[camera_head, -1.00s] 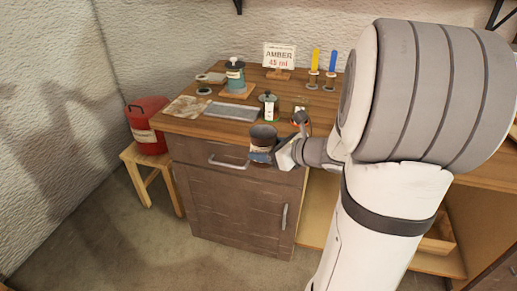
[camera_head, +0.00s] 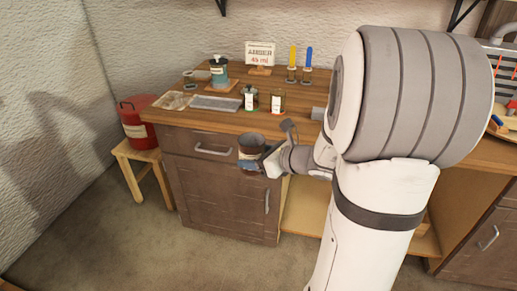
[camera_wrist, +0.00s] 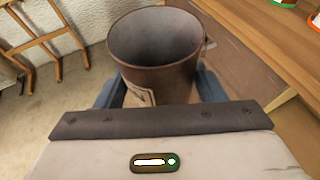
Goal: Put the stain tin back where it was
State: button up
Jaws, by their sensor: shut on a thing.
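The stain tin (camera_head: 251,150), a dark, open-topped can with a label, is in my gripper (camera_head: 262,158). It is held upright in front of the cabinet's drawer, a little below the worktop's front edge. In the wrist view the tin (camera_wrist: 155,50) is brownish, with the blue fingers of my gripper (camera_wrist: 158,92) on either side of it. Its inside looks empty as far as I can see, and its base is hidden.
The worktop (camera_head: 185,113) holds a teal pot (camera_head: 218,72), a grey tray (camera_head: 215,103), two small labelled jars (camera_head: 249,98), an "AMBER 45 ml" sign (camera_head: 260,53) and blue and yellow tools (camera_head: 308,58). A red can (camera_head: 136,118) stands on a stool (camera_head: 140,155).

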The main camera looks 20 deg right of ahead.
jog(key=shift+w+a+f, duration=0.45)
jog(key=shift+a+f, duration=0.15)
jog(key=shift+f, duration=0.05)
jog(key=w+a+f, duration=0.2)
jog(key=a+f, duration=0.1)
jog(key=f, duration=0.3)
jog(key=w+a+f, duration=0.3)
jog(key=f, duration=0.3)
jog(key=shift+a+f+t, duration=0.3)
jog(key=shift+s, duration=0.15)
